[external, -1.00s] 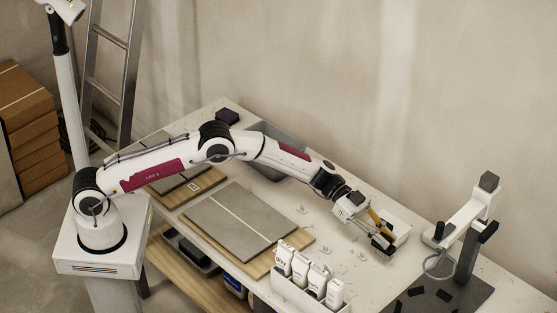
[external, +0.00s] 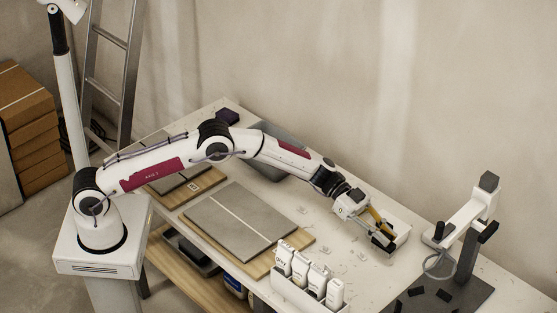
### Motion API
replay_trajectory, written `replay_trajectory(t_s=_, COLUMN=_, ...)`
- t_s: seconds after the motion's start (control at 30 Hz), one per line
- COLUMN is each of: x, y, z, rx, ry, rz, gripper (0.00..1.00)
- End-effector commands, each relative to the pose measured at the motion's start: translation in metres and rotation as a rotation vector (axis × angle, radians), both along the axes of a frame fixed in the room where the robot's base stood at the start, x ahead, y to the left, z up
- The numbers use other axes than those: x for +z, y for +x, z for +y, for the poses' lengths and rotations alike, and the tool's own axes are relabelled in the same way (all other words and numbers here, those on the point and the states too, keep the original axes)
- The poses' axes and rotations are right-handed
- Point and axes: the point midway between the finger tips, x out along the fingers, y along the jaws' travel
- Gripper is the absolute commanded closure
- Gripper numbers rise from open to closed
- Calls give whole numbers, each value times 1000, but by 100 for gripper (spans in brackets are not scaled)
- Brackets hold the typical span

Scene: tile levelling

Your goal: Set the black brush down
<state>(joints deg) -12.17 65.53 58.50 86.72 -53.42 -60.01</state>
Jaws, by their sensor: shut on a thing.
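I cannot tell whether the brush touches the tray's floor.
A rack of white bottles (external: 309,276) stands at the front. A grey tile pair (external: 240,221) lies on a wooden board at left. A white and black stand (external: 467,235) rises at right. Small clear clips lie scattered between.

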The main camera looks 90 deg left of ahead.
Motion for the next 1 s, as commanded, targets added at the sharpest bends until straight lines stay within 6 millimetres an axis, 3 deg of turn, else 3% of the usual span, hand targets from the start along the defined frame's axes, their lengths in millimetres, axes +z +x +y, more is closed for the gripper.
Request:
replay_trajectory(t_s=0.17, x=8, y=2, z=17, rx=20, ry=1, rz=-3, gripper=100)
replay_trajectory(t_s=0.37, x=28, y=0, z=59, rx=76, ry=0, rz=-2, gripper=100)
replay_trajectory(t_s=0.73, x=68, y=-15, z=172, rx=360, ry=-2, rz=-1, gripper=100)
replay_trajectory(t_s=1.0, x=77, y=-36, z=249, rx=584, ry=-2, rz=0, gripper=100)
